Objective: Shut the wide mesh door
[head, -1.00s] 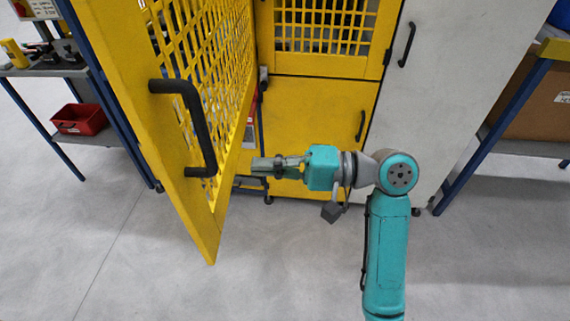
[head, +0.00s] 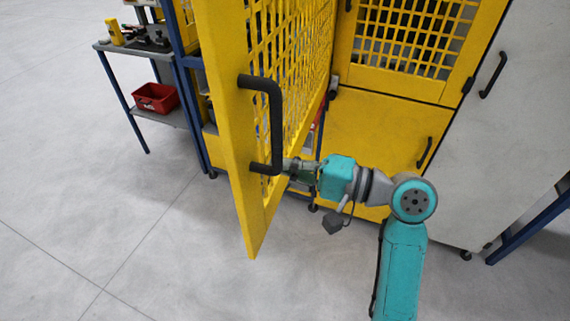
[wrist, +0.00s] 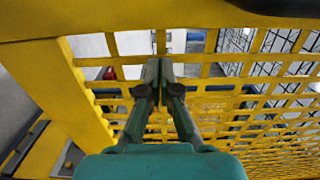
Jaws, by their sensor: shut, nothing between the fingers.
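The wide yellow mesh door (head: 233,150) stands swung open toward me, its free edge with a black bar handle (head: 276,125) at the left. My gripper (head: 290,166) is shut and empty beside the door's lower part, close to the handle's lower end in the picture. In the wrist view my closed fingers (wrist: 158,72) point at the yellow mesh (wrist: 210,105), which fills much of that view. The fingertips look close to the mesh; I cannot tell whether they touch it.
A yellow cabinet front (head: 385,130) with a second mesh panel is behind, beside a grey-white cabinet (head: 490,140). A side table (head: 150,48) with a red bin (head: 155,97) stands at the left. The floor (head: 130,220) in front is clear.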

